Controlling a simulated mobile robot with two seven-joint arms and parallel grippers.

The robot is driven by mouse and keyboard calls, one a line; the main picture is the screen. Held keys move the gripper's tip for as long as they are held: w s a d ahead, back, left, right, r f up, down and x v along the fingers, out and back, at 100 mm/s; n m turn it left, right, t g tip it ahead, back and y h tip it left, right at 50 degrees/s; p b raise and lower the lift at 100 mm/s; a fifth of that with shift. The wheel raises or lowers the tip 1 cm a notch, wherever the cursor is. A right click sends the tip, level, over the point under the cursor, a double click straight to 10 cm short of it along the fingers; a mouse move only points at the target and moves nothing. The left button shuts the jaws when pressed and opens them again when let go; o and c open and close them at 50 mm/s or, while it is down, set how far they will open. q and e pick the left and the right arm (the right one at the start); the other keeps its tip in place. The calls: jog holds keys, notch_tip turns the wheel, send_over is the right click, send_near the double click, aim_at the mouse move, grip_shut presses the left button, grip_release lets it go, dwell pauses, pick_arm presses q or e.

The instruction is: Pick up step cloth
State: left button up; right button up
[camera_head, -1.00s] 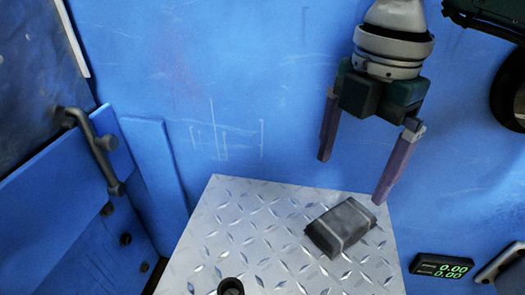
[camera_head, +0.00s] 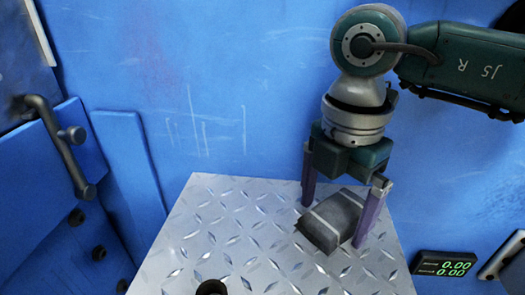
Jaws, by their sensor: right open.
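The step cloth is a folded dark grey bundle with a lighter band (camera_head: 332,221), lying on the diamond-plate metal step (camera_head: 215,225). My right gripper (camera_head: 338,222) points down over it with its two purple fingers spread. One finger is at the cloth's far left side, the other at its right side, overlapping its edge in the picture. I cannot tell whether the fingers touch the cloth. My left gripper is not in view.
A blue wall panel (camera_head: 230,80) stands behind the step. A dark handle (camera_head: 60,145) is on the blue panel at the left. A black display with green digits (camera_head: 443,263) is at the lower right. A dark round knob (camera_head: 211,287) sits at the step's near edge.

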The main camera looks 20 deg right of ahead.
jog(key=c, duration=1.3)
jog(key=s+a+r+m+p, duration=0.1)
jog(key=r+m+p, duration=0.6)
jog(key=r+p, duration=2.2)
jog(key=s+a+r+m+p, duration=0.2)
jog(key=s+r+m+p, duration=0.2)
jog(key=r+p, duration=2.6)
jog(key=s+a+r+m+p, duration=0.1)
jog(key=r+m+p, duration=0.8)
jog(key=r+p, duration=2.1)
jog(key=shift+s+a+r+m, duration=0.1)
jog(key=shift+s+r, duration=0.2)
jog(key=shift+r, duration=2.8)
jog(key=shift+s+a+r+m, duration=0.1)
jog(key=shift+s+r, duration=0.15)
jog(key=shift+r, duration=2.8)
jog(key=shift+s+a+r+m, duration=0.1)
jog(key=shift+s+r, duration=0.2)
jog(key=shift+r, duration=2.8)
